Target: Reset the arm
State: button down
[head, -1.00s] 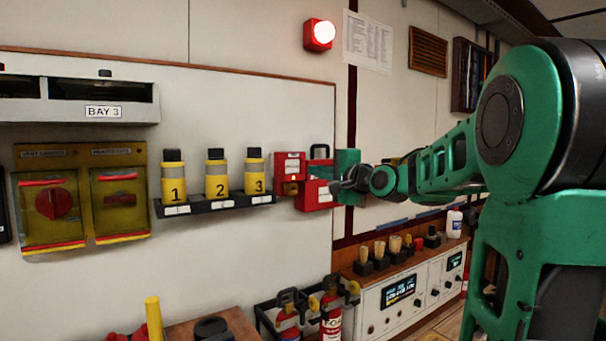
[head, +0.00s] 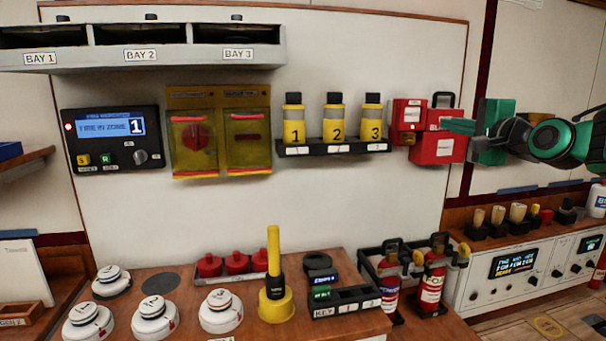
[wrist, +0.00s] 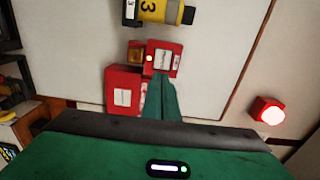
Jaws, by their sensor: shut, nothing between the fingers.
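My green arm reaches in from the right in the head view. My gripper (head: 462,126) is shut and empty, its fingertips pointing left in front of the red boxes on the wall. In the wrist view the shut green fingers (wrist: 161,98) cover part of the small red box (wrist: 164,58) and the edge of the larger red box (wrist: 122,90). In the head view the small red box (head: 408,112) and the larger red box (head: 438,150) show beside the gripper. I cannot tell whether the fingers touch them.
Yellow bottles numbered 1, 2 and 3 (head: 371,118) stand on a wall rack. An alarm panel (head: 112,138) hangs at left, beside yellow covered switches (head: 218,132). The wooden bench (head: 200,270) holds detectors and a yellow post (head: 275,265). Fire extinguishers (head: 430,285) stand at right.

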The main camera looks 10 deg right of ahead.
jog(key=s+a+f+n+g, duration=0.1)
jog(key=s+f+n+g, duration=0.2)
jog(key=f, duration=0.5)
jog(key=s+a+f+n+g+h, duration=0.1)
jog(key=s+f+g, duration=0.2)
jog(key=s+f, duration=0.4)
jog(key=s+a+f+n+g, duration=0.1)
jog(key=s+f+n+g, duration=0.2)
jog(key=f, duration=0.6)
jog(key=s+a+f+n+g, duration=0.2)
jog(key=s+f+g, duration=0.2)
jog(key=s, duration=0.7)
jog(key=s+a+f+n+g, duration=0.1)
jog(key=s+f+g, duration=0.4)
jog(key=s, duration=0.6)
jog(key=shift+s+a+f+n+y, duration=0.2)
jog(key=shift+a+f+n+y, duration=0.15)
jog(key=shift+f+n, duration=0.2)
